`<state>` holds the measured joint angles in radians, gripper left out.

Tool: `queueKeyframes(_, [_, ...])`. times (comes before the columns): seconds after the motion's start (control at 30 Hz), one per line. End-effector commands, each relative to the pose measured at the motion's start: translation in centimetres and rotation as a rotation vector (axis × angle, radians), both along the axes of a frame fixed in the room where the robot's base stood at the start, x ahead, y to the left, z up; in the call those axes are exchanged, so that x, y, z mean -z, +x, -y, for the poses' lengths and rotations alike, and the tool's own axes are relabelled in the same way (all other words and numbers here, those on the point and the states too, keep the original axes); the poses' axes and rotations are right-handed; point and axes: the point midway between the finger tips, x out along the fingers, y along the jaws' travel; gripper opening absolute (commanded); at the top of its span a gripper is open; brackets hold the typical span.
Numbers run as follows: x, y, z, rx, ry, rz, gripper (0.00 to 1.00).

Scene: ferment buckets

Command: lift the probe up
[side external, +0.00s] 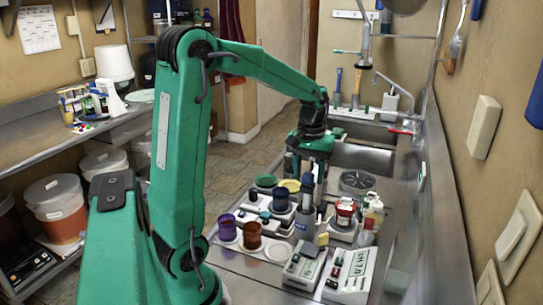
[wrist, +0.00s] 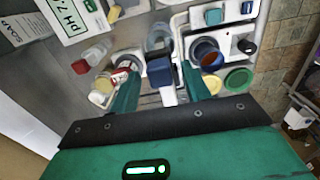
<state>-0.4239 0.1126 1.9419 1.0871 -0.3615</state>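The probe has a dark blue head (side external: 307,181) and a grey-blue lower body, and it stands upright among the jars on the steel counter. In the wrist view its dark blue head (wrist: 160,71) shows between my fingertips, with a pale part below it. My gripper (side external: 308,167) points down over the probe. In the wrist view my gripper (wrist: 160,88) has its two green fingers spread, one on each side of the probe with gaps visible. The lower end of the probe is hidden.
Purple (side external: 228,227) and brown (side external: 252,236) jars stand to the left. White pH boxes (side external: 349,274) lie in front. A sink (side external: 362,157) is behind. Space around the probe is crowded.

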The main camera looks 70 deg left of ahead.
Motion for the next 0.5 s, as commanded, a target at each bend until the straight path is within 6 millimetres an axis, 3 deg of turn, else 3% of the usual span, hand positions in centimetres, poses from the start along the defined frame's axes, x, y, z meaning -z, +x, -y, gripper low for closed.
queueKeyframes(0.03, [-0.01, 0.00, 0.00, 0.000, 0.000, 0.000, 0.39])
queueKeyframes(0.23, [-0.02, 0.01, -0.01, 0.000, 0.000, 0.000, 0.00])
queueKeyframes(0.5, [-0.74, 0.06, -0.02, 0.000, 0.001, 0.002, 0.00])
